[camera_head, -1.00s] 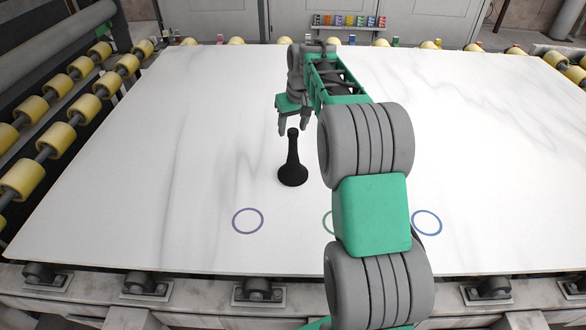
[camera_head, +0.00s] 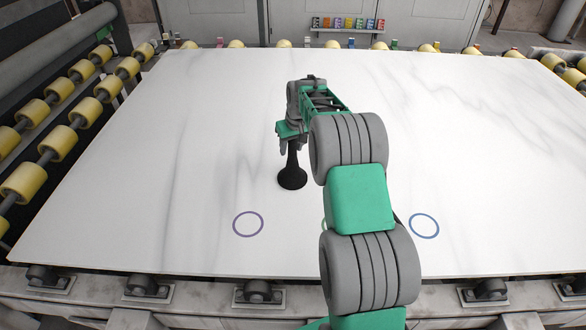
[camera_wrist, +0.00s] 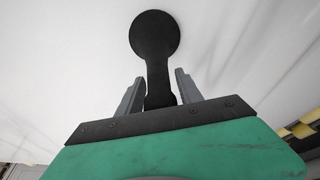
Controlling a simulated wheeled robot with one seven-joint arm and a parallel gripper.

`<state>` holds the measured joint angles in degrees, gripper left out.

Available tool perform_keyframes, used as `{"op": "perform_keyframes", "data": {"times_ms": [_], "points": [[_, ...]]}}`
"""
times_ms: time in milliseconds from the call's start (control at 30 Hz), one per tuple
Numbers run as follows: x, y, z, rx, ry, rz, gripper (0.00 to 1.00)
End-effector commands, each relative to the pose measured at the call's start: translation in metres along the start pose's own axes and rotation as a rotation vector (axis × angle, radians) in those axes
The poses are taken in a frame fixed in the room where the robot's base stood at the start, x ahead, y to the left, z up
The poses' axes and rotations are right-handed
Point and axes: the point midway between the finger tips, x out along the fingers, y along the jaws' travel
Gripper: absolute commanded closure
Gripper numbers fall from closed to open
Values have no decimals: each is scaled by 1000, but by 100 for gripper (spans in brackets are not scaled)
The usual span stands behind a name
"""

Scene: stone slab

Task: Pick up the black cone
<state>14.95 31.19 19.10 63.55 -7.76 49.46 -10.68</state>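The black cone (camera_head: 292,177) stands upright on the white slab (camera_head: 220,130), with a wide round base and a narrow neck. It also shows in the wrist view (camera_wrist: 155,40), its neck running down between the two grey fingers. My gripper (camera_head: 290,146) is at the top of the cone, with its fingers on either side of the neck. In the wrist view my gripper (camera_wrist: 158,92) is open, with a visible gap on the right of the neck and a smaller one on the left. The tip of the cone is hidden by the gripper.
A purple ring (camera_head: 248,224) and a blue ring (camera_head: 424,226) are marked on the slab's near part. A green ring is mostly hidden behind my arm. Yellow rollers (camera_head: 60,141) line the left side. The slab around the cone is clear.

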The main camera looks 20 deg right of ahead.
Motion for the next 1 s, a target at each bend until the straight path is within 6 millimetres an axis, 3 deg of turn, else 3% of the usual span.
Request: {"op": "perform_keyframes", "data": {"times_ms": [500, 1000], "points": [[0, 0, 0, 0, 0, 0, 100], [0, 0, 0, 0, 0, 0, 100]]}}
